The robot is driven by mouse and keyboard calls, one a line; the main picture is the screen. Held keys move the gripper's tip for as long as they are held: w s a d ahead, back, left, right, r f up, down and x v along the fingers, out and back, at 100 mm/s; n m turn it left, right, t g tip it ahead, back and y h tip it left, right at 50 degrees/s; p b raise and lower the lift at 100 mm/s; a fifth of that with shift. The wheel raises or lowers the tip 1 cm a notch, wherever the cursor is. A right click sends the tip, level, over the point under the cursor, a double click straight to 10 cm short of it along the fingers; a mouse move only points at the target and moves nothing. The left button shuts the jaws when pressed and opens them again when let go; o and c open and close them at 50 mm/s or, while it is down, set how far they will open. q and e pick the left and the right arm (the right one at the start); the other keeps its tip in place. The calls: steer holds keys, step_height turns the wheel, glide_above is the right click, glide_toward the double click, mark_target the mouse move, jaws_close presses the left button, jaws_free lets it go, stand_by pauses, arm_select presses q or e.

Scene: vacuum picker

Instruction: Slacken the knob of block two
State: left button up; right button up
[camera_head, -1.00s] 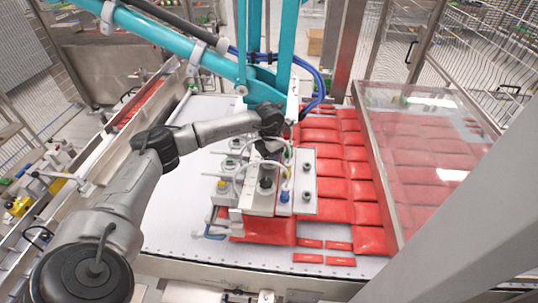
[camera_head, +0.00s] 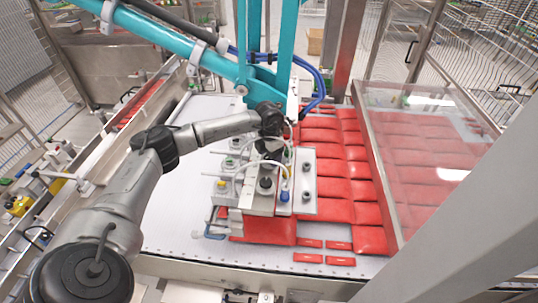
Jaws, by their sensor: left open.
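The vacuum picker head (camera_head: 262,203) is a pale metal plate assembly hanging under the teal arm, over red packs. It carries several blocks with round knobs. A black knob (camera_head: 266,184) shows near its front, and another knob (camera_head: 306,166) is on the right-hand plate. I cannot read any numbers, so I cannot tell which one is block two. My left arm comes in from the left, and my left gripper (camera_head: 270,145) is over the back part of the head, open. Its fingertips are small and partly hidden among the hoses. My right gripper is not in view.
Red packs (camera_head: 326,187) lie in rows on the white belt (camera_head: 185,213). A clear guard panel (camera_head: 420,150) stands on the right. The teal arm (camera_head: 185,45) with blue hoses (camera_head: 318,85) crosses above. The belt left of the head is bare.

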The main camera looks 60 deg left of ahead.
mark_target(269, 157)
arm_select(q)
step_height(269, 157, up, 14)
steer(key=b, duration=0.2)
stand_by(0.4)
steer(key=shift+f, duration=0.1)
stand_by(0.5)
